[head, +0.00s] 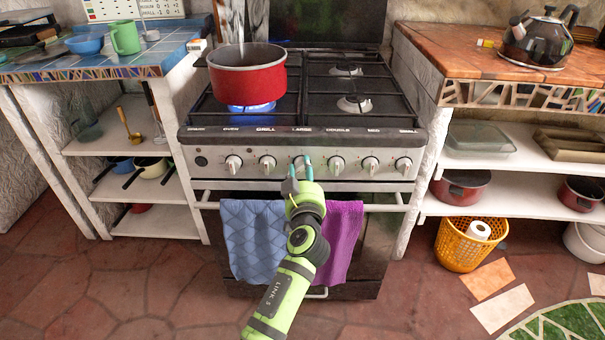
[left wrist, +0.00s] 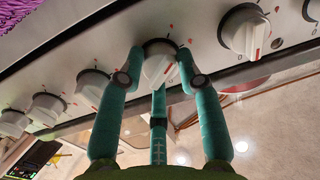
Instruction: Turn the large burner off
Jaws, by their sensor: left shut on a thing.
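The stove (head: 245,142) has a row of white knobs along its front panel. My left gripper (head: 300,171) is at the knob (head: 301,161) under the label that reads "LARGE". In the left wrist view, the teal fingers of the left gripper (left wrist: 161,58) are around this white knob (left wrist: 158,69) and shut on it. A blue flame (head: 251,107) burns at the left front burner, under a red pot (head: 247,79). My right gripper is not in view.
A blue towel (head: 252,235) and a purple towel (head: 342,240) hang on the oven handle, either side of my arm. Other knobs (head: 337,164) sit close beside the gripper. A black kettle (head: 537,40) stands on the right counter. An orange basket (head: 462,250) is on the floor.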

